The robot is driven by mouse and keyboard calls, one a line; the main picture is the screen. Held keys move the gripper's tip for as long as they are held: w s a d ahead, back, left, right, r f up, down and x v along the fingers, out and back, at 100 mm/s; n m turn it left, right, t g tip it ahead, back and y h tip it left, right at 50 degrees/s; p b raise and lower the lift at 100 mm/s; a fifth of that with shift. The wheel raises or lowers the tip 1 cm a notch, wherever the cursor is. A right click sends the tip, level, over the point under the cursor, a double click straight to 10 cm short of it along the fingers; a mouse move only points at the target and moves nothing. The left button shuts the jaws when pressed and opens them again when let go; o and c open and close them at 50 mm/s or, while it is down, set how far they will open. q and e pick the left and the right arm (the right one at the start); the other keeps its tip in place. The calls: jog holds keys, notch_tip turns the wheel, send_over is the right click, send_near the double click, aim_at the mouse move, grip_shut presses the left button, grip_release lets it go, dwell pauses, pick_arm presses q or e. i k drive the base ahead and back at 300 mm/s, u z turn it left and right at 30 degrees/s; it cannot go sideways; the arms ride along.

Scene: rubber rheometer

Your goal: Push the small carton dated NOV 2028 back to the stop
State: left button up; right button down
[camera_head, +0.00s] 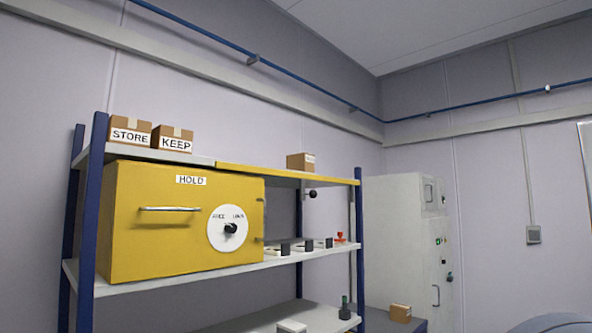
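No date can be read on any carton, so I cannot tell which one is dated NOV 2028. A small brown carton (299,162) sits on the yellow top shelf section (330,178), with a pale label on its right side too small to read. Another small brown carton (400,313) sits low at the right on a dark surface (378,321). Two cartons stand at the top left, one labelled STORE (131,123) and one labelled KEEP (172,133). No stop can be clearly made out. Neither of my grippers is in view.
A yellow cabinet (130,240) marked HOLD, with a handle and dial, fills the middle shelf's left. Blue posts (359,245) frame the rack. A black knob (312,194) hangs under the yellow shelf. Several small items stand right of the cabinet. A white machine (398,235) stands behind right.

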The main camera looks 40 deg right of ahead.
aim_at(303, 162)
jog(key=u, duration=0.05)
jog(key=k, duration=0.65)
jog(key=z, duration=0.65)
jog(key=i, duration=0.65)
jog(key=z, duration=0.95)
jog(key=i, duration=1.75)
jog(key=u, duration=0.65)
